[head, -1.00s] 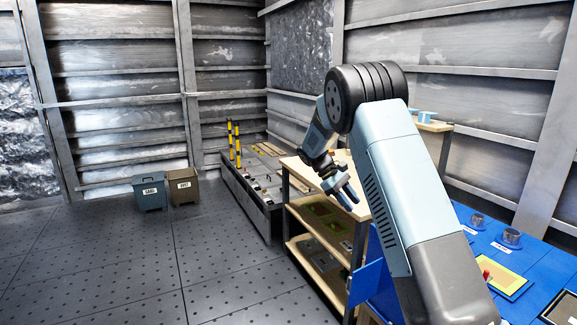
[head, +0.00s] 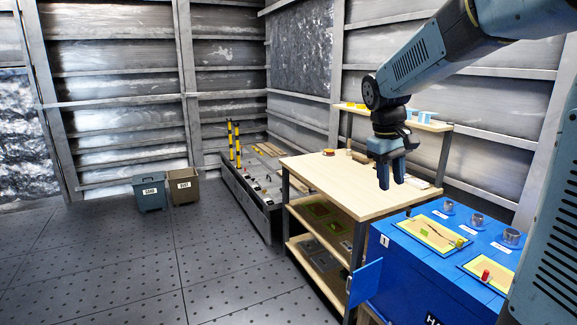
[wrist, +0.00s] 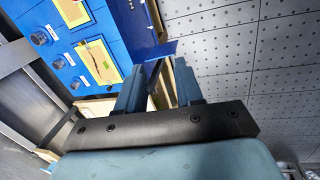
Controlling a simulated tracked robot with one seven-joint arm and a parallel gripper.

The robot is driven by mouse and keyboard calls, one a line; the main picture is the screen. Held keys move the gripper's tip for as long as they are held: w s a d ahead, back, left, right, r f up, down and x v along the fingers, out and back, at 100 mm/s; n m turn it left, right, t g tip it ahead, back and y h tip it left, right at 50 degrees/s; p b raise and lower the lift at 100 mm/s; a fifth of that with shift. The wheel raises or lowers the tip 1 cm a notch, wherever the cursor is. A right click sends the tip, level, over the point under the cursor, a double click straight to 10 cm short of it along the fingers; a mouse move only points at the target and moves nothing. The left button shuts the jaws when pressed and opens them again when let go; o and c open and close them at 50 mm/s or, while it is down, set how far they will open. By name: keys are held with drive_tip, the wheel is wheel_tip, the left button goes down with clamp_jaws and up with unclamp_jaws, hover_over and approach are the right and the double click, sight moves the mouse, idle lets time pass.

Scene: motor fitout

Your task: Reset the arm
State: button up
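My arm reaches in from the upper right of the head view, and my gripper (head: 391,176) hangs from it, pointing down. It appears in front of the wooden workbench (head: 345,188) and near the blue cabinet (head: 425,285). In the wrist view the two blue fingers of my gripper (wrist: 152,88) stand apart with a gap between them. Nothing is held between them.
The blue cabinet top carries yellow panels (head: 434,231) and several round metal parts (head: 476,220). A shelf (head: 430,123) stands behind the bench. Two bins (head: 150,193) stand far left. The floor (head: 110,265) at left is clear.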

drive_tip(key=s+a+m+t+y, duration=0.1)
drive_tip(key=s+m+t, duration=0.3)
drive_tip(key=s, duration=1.7)
drive_tip(key=shift+s+r+t+y, duration=0.35)
drive_tip(key=shift+t+y, duration=0.15)
drive_tip(key=shift+y, duration=0.2)
drive_tip(key=shift+a, duration=0.2)
